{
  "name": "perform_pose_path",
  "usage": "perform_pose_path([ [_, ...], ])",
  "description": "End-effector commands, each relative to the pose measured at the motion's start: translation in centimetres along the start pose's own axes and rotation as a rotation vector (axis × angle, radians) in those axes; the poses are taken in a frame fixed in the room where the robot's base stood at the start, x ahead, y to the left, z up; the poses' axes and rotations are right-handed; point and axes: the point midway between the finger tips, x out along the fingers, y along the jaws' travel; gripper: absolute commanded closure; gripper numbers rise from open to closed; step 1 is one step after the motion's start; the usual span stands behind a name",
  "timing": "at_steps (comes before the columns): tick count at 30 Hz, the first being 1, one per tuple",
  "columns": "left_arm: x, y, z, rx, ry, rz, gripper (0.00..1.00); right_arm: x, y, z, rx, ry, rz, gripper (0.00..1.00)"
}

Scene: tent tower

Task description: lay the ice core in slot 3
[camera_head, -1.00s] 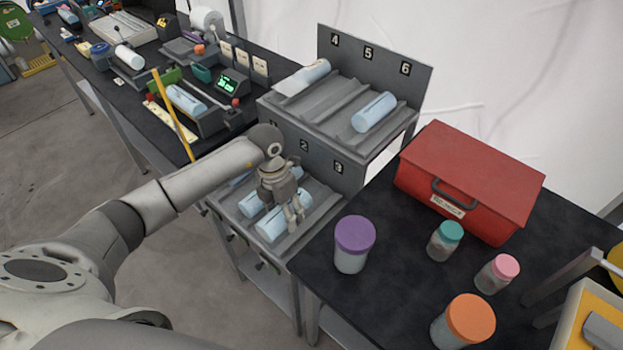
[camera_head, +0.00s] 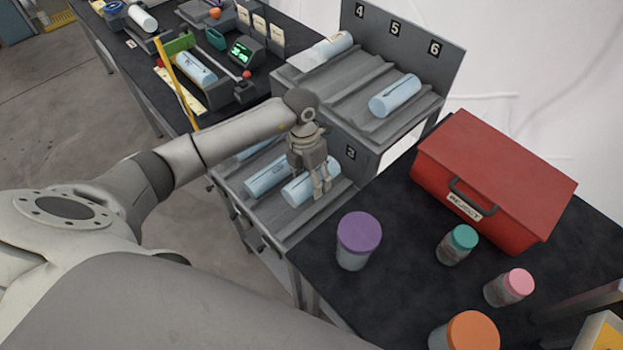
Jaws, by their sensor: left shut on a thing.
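My left gripper (camera_head: 322,188) points down over the lower step of the grey rack (camera_head: 338,198). It is shut on a pale blue ice core (camera_head: 297,194), at the core's right part. The core lies along the step's right-hand slot, below the 3 label (camera_head: 351,153); I cannot tell whether it rests fully on the slot floor. The gripper hides part of it. A second pale blue core (camera_head: 266,181) lies beside it to the left, and another (camera_head: 250,153) is partly hidden behind my left arm. My right gripper is out of view.
The upper step, marked 4 to 6, holds a core (camera_head: 395,96) under 6 and another (camera_head: 333,43) under 4. A red reject box (camera_head: 490,185) and several lidded jars, one purple-topped (camera_head: 358,240), stand on the black table at right. A bench with instruments (camera_head: 243,55) is behind.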

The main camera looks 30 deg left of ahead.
Motion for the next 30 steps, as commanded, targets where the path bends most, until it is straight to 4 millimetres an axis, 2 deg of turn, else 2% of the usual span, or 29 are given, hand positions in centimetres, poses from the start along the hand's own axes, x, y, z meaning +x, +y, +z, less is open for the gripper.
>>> perform_pose_path([
  [3, 1.0, 0.1, 0.0, 0.001, 0.0, 0.0, 0.85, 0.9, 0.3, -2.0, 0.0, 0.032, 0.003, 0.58],
  [6, 1.8, 0.3, 0.0, 0.001, 0.001, 0.0, 0.85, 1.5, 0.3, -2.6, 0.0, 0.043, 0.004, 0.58],
  [19, 5.1, 0.8, 0.0, 0.0, 0.0, 0.0, 0.85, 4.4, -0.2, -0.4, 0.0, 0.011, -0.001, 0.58],
  [30, 7.7, 1.2, 0.0, 0.001, 0.0, 0.0, 0.85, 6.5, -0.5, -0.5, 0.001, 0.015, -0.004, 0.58],
])
